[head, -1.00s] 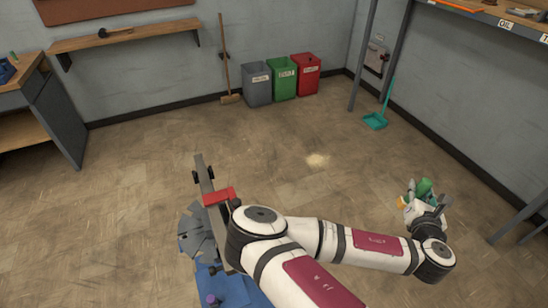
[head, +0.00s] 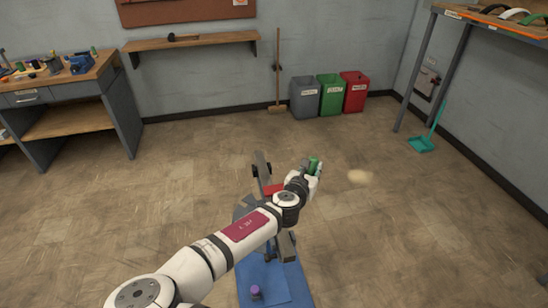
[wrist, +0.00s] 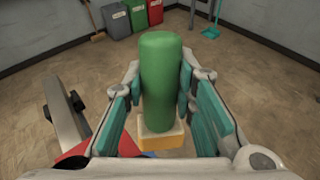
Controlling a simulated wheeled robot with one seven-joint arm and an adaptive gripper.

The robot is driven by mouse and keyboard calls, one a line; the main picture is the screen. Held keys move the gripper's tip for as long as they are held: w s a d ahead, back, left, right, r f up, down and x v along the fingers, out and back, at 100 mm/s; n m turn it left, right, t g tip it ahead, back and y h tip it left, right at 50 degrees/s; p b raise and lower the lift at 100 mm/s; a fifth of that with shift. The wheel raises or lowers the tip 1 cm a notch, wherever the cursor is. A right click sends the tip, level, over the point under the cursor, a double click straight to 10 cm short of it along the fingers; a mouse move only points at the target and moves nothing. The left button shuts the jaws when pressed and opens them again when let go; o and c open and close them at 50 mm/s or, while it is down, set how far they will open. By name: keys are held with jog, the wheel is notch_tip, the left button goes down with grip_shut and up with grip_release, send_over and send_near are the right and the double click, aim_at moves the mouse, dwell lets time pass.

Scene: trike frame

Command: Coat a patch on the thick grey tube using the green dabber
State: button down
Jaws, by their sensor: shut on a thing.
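The green dabber, a green cylinder with a yellow-orange pad at its lower end (wrist: 160,85), is between the teal-lined fingers of my gripper (wrist: 160,100). It also shows in the head view (head: 314,164), above the floor beside the trike frame. My gripper is shut on it. A grey bar with black knobs, seemingly part of the frame (head: 262,172), stands just left of my gripper; it shows at the left of the wrist view (wrist: 65,118). A red clamp-like piece (head: 272,189) is at its lower end. My arm hides much of the frame, and I cannot tell which part is the thick tube.
A blue mat (head: 300,290) lies under the frame, with a small purple-topped item (head: 255,292) on it. A workbench (head: 65,85) stands at the back left. Bins (head: 332,97) and a teal dustpan (head: 421,144) are farther back. The floor right of the frame is clear.

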jog(key=s+a+r+m+g+h+b, duration=0.1)
jog(key=a+r+h, duration=0.15)
jog(key=a, duration=0.35)
jog(key=a+r+g+h, duration=0.1)
jog(key=a+r, duration=0.2)
jog(key=a, duration=0.2)
jog(key=shift+s+a+f+b, duration=0.1)
jog(key=shift+f+b, duration=0.75)
jog(key=shift+f, duration=0.3)
jog(key=shift+s+f+b, duration=0.1)
jog(key=shift+f+b, duration=0.7)
jog(key=shift+f, duration=0.3)
jog(key=shift+w, duration=0.1)
